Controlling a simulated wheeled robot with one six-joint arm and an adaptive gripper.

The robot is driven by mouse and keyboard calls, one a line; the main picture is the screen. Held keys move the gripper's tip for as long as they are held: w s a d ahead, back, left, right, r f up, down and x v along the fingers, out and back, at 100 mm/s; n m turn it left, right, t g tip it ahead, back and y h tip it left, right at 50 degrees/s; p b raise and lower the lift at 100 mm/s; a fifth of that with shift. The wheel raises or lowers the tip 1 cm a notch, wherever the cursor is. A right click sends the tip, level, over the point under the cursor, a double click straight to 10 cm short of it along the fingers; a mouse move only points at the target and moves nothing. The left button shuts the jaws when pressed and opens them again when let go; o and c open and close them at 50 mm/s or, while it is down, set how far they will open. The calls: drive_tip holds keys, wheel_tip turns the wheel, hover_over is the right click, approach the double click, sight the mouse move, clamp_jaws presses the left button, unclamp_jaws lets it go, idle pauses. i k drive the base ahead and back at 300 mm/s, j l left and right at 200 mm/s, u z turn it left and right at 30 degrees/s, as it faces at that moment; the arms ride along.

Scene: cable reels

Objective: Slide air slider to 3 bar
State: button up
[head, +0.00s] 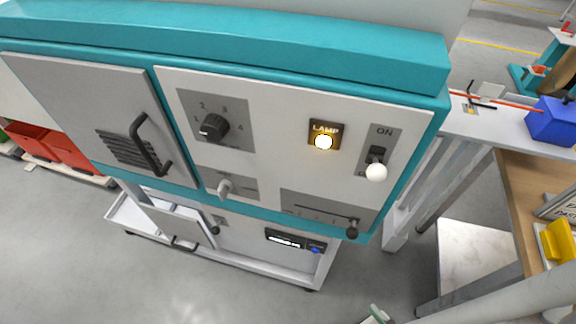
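The slider plate (318,213) is a grey panel low on the right of the white cabinet front. A dark horizontal slot with small tick marks runs along it. The marks are too small to read, and no "air" label can be made out. The dark slider knob (352,227) sits at the right end of the slot. My gripper is not recognisable in this view, and nothing is seen touching the knob.
The teal cabinet (250,40) also carries a rotary dial (213,127), a small lever (225,187), a lit lamp (323,141) and a toggle switch (376,168). A grey door (85,110) is at left. A bench with a blue bin (553,120) stands right.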

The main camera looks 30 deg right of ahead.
sight(352, 233)
drive_tip(key=j, duration=0.65)
drive_tip(key=k+j+u, duration=0.1)
drive_tip(key=j, duration=0.55)
